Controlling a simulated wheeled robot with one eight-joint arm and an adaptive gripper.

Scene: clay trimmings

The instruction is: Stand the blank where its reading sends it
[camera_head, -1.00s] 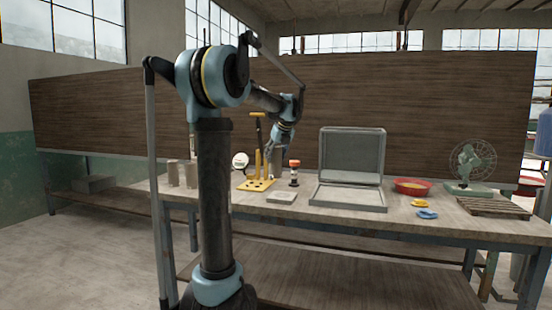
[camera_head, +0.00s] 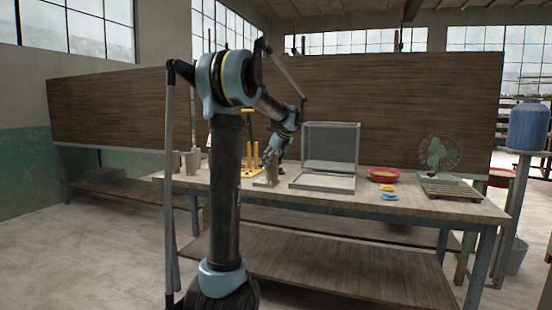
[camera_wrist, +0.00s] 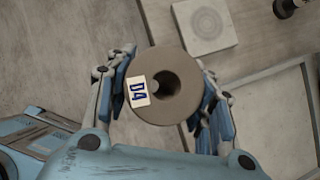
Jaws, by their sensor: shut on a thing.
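My gripper (camera_wrist: 165,92) is shut on the blank, a grey-brown clay ring or cylinder (camera_wrist: 178,104) with a central hole and a white label reading "D4". In the head view my gripper (camera_head: 267,158) is low over the workbench, and the blank (camera_head: 268,174) shows below it. A pale square plate with a round mark (camera_wrist: 204,22) lies beyond the blank in the wrist view, apart from it in the picture. I cannot tell whether the blank touches the bench. Several similar clay cylinders (camera_head: 192,161) stand at the bench's left end.
A yellow stand (camera_head: 250,160) is just left of my gripper. A grey open frame or case (camera_head: 331,146) stands right of it.

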